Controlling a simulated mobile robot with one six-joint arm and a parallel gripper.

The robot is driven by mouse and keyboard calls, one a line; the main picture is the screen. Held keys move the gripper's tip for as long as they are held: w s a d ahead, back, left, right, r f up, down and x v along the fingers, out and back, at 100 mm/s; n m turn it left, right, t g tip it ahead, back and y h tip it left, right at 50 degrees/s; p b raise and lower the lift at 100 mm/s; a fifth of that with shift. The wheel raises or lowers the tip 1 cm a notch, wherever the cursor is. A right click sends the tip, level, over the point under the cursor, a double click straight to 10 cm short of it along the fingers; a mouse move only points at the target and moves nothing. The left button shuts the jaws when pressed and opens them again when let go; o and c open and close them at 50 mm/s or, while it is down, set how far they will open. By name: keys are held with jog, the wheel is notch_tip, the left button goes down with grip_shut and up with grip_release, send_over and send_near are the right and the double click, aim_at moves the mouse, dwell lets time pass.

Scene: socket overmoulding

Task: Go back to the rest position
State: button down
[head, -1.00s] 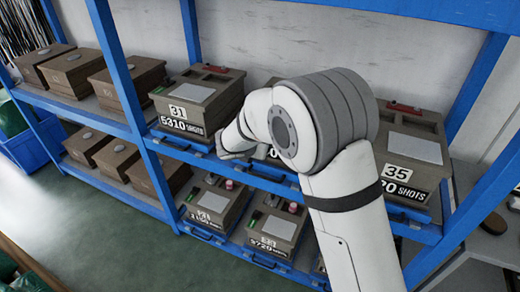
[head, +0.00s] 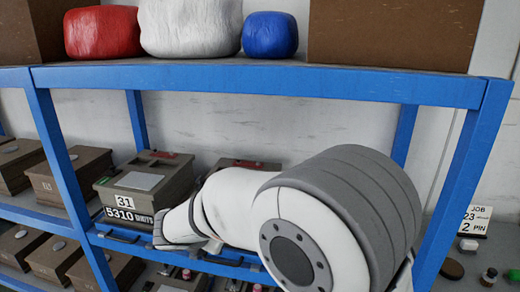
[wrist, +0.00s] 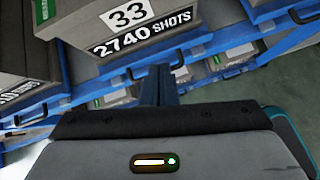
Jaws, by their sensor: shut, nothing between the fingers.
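My gripper (wrist: 160,84) shows in the wrist view as dark fingers closed together, with nothing between them. It is in front of the shelf, just below the box marked 33 (wrist: 115,15) in that picture. In the head view my white and grey arm reaches left across the blue shelf rack (head: 260,80). The fingers cannot be made out there. The arm hides much of the middle shelf and its boxes.
The box marked 31 (head: 145,185) stands on the middle shelf, left of my arm. Red (head: 102,32), white (head: 190,27) and blue (head: 270,34) bundles sit on the top shelf. A job sign (head: 473,220) stands at the right. Green floor (wrist: 285,70) shows in the wrist view.

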jog(key=s+d+r+m+g, duration=0.2)
jog(key=s+d+m, duration=0.2)
jog(key=d+m, duration=0.55)
jog(key=s+d+r+m+g, duration=0.1)
jog(key=s+d+m+g, duration=0.15)
jog(key=d+m, duration=0.7)
jog(key=s+d+m+g+y, duration=0.1)
jog(key=s+d+m+y, duration=0.1)
jog(key=s+d+m, duration=0.9)
jog(key=s, duration=0.3)
jog(key=shift+d+m, duration=0.2)
jog(key=shift+m, duration=0.2)
